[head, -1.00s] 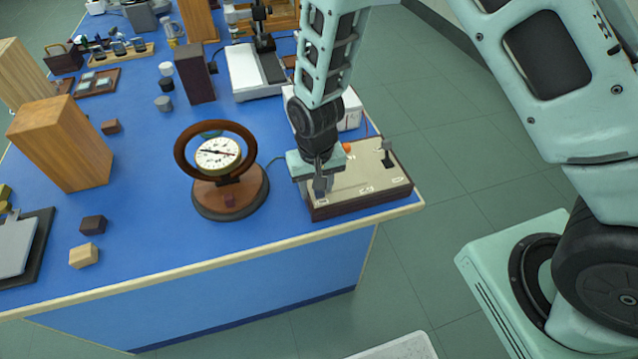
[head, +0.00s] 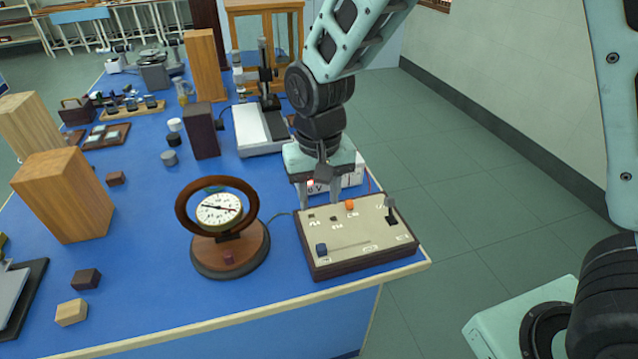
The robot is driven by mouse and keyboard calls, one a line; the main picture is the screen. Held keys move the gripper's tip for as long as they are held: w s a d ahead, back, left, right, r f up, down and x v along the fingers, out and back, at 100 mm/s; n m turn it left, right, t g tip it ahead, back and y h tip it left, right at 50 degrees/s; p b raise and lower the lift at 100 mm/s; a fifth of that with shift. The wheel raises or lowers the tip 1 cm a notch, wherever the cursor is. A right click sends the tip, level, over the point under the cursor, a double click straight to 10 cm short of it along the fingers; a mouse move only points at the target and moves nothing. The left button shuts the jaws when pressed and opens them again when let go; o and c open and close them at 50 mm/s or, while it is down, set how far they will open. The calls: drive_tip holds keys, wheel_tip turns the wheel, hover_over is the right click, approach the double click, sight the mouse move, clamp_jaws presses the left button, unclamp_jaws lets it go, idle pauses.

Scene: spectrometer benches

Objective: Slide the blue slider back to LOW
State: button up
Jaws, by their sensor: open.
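The blue slider (head: 321,250) is a small dark blue knob at the front left of the beige panel (head: 355,230) of a low, dark-sided control box. It sits at the left end of a slot that runs to the right along the panel's front. The small labels near the slot are too small to read surely. My gripper (head: 319,201) points down over the back left of the panel, with its two fingers apart and nothing between them. It is behind and above the blue slider, clear of it.
The panel also holds an orange knob (head: 350,205) and an upright black lever (head: 391,212). A round dial instrument (head: 219,210) on a wooden base stands close left of the box. A white power supply (head: 352,172) stands behind. The blue bench front (head: 300,300) is clear.

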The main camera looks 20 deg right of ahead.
drive_tip(key=shift+r, duration=1.4)
drive_tip(key=s+r+n, duration=0.2)
drive_tip(key=s+n, duration=0.2)
drive_tip(key=s, duration=0.6)
drive_tip(key=s+r+n, duration=0.2)
drive_tip(key=s+n, duration=0.1)
drive_tip(key=s, duration=0.7)
drive_tip(key=shift+d+n+y, duration=0.3)
drive_tip(key=shift+n, duration=0.1)
